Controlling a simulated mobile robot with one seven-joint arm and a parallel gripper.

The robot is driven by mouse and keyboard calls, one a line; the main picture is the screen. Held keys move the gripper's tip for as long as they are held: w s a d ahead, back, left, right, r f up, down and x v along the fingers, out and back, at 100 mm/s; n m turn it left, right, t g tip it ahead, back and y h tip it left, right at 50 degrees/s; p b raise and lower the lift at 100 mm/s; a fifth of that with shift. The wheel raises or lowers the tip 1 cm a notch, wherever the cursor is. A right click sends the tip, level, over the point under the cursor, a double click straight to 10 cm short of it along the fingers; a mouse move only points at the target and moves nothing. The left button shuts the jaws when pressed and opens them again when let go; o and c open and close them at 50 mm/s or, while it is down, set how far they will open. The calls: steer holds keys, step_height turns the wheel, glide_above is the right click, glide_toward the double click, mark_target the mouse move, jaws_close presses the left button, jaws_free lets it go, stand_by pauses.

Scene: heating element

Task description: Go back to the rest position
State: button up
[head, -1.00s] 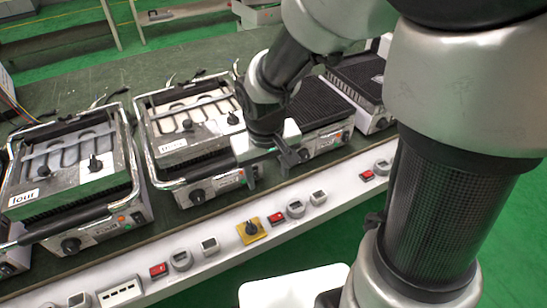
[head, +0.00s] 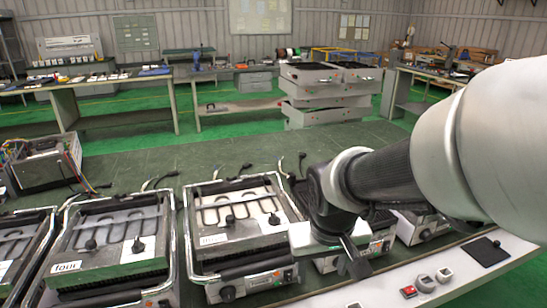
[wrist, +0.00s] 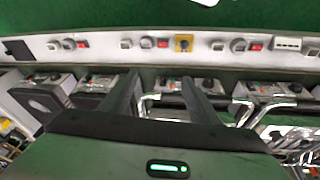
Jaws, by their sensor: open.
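My gripper (head: 343,256) shows in the head view above the front edge of the bench, in front of the row of grill units. It is open and holds nothing. In the wrist view its two dark fingers (wrist: 163,92) stand apart, with nothing between them but the bench front behind. A grill unit with exposed heating elements (head: 238,218) lies just left of my gripper. Another grill unit labelled "four" (head: 104,246) stands further left. My arm reaches in from the right and hides part of the units behind it.
A white control rail with switches (head: 448,272) runs along the bench front; it also shows in the wrist view (wrist: 110,46). An open metal box with wires (head: 45,163) sits at the back left. The green bench top (head: 200,160) behind the grills is mostly clear.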

steer(key=s+d+r+m+t+p, duration=0.1)
steer(key=s+d+r+t, duration=0.2)
steer(key=s+r, duration=0.75)
step_height(320, 180, up, 13)
steer(key=w+p, duration=0.1)
steer(key=p, duration=1.1)
steer(key=shift+w+g+y, duration=0.25)
steer(key=shift+g+y, duration=0.05)
